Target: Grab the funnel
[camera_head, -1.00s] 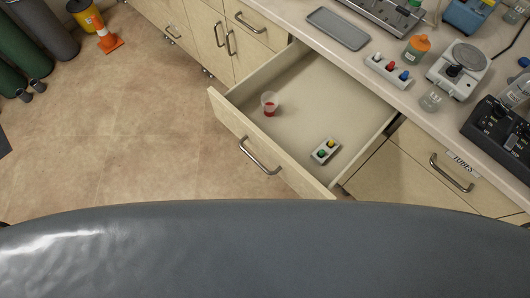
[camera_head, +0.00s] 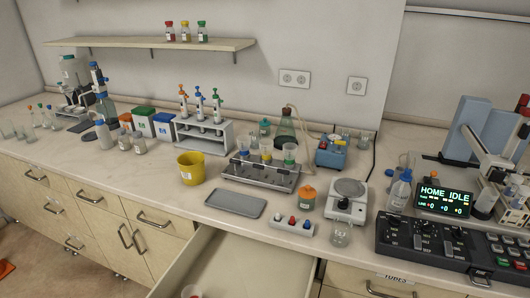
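No funnel can be made out for certain. A metal rack (camera_head: 260,175) on the counter holds several clear cup-like vessels (camera_head: 290,156) with coloured parts, which might be funnels; they are too small to tell. A clear cup-like piece with red (camera_head: 190,292) is cut off by the bottom edge, inside the open drawer (camera_head: 245,265); its shape is unclear. Neither of my grippers is in view.
On the counter stand a yellow bucket (camera_head: 191,168), a grey tray (camera_head: 236,204), an orange-topped jar (camera_head: 306,197), a balance-like device (camera_head: 347,200) and a black control panel (camera_head: 440,245). A shelf (camera_head: 150,44) with small bottles hangs above. The open drawer juts out in front.

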